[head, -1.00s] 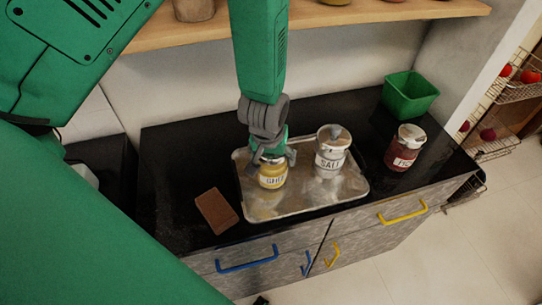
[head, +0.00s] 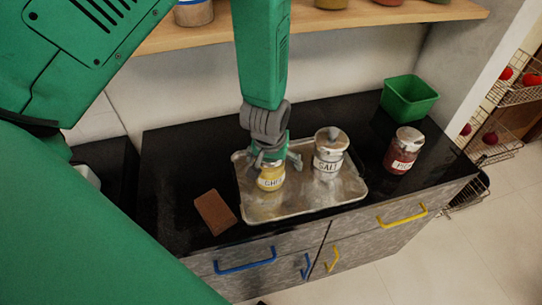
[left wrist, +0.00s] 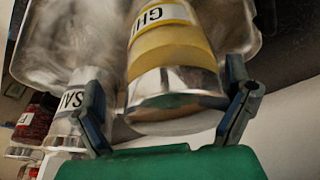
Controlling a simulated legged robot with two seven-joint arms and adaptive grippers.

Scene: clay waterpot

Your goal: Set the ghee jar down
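The ghee jar (head: 270,180), yellow with a white label and a silver lid, stands on the metal tray (head: 262,207). My left gripper (head: 275,162) is right above it, with its fingers on either side of the lid. In the left wrist view the jar (left wrist: 172,50) sits between the spread fingers (left wrist: 168,115). A gap shows between the left finger and the lid; the right finger is close to the lid. The gripper looks open. My right gripper is not in view.
A salt jar (head: 328,158) stands on the tray just right of the ghee jar. A red-brown jar (head: 402,152) and a green bin (head: 410,97) stand farther right. A brown block (head: 215,211) lies left of the tray. A wooden shelf (head: 340,20) is above.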

